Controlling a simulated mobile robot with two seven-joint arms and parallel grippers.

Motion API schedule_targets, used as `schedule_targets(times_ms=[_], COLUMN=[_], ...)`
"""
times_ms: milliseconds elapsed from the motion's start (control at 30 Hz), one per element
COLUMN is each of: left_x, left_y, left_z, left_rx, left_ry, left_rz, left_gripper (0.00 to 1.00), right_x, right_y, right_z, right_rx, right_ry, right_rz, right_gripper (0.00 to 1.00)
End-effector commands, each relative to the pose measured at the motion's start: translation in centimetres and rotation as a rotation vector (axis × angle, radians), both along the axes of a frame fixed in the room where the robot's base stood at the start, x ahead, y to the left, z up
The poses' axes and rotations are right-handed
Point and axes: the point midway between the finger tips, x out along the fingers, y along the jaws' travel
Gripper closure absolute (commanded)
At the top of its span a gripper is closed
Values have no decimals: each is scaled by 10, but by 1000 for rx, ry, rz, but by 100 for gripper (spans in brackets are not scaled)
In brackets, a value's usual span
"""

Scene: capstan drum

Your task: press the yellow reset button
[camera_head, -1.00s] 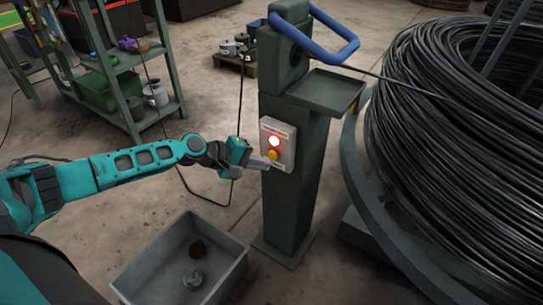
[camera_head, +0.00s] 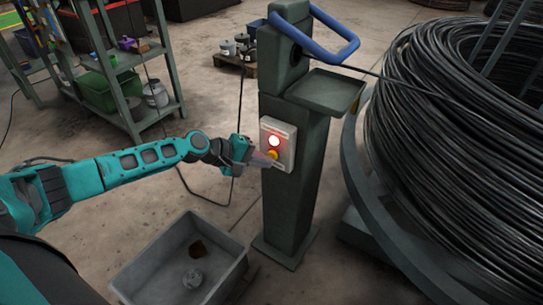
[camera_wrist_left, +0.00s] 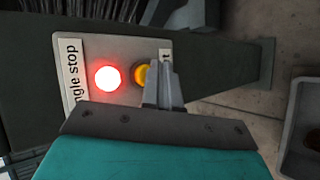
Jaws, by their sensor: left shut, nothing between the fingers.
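The yellow reset button (camera_head: 273,155) sits on a pale control box (camera_head: 285,135) on the side of a dark green post. A lit red light (camera_head: 274,141) glows just above it. My left gripper (camera_head: 268,162) is shut and empty, with its fingertips at the lower edge of the yellow button. In the left wrist view the fingers (camera_wrist_left: 162,88) partly cover the yellow button (camera_wrist_left: 140,75), and the red light (camera_wrist_left: 108,79) is clear to the left. I cannot tell whether the tips touch the button. My right gripper is not in view.
The green post (camera_head: 290,215) carries a blue bar handle (camera_head: 335,50) and a small tray (camera_head: 325,92). A large coil of black cable (camera_head: 460,120) stands at the right. A grey bin (camera_head: 150,285) lies on the floor below my left arm. A shelf (camera_head: 130,65) stands at the back left.

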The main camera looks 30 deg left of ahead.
Motion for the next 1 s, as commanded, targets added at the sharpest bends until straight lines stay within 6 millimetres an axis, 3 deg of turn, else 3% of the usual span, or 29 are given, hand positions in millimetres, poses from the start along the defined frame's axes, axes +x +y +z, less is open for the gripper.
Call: schedule_targets(times_ms=[1000], left_x=[8], left_y=[0], left_z=[0], left_rx=[0], left_ry=[-1], left_rz=[1], left_gripper=[100], right_x=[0], right_y=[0], right_z=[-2], right_rx=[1], right_ry=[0], right_rz=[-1], right_gripper=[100])
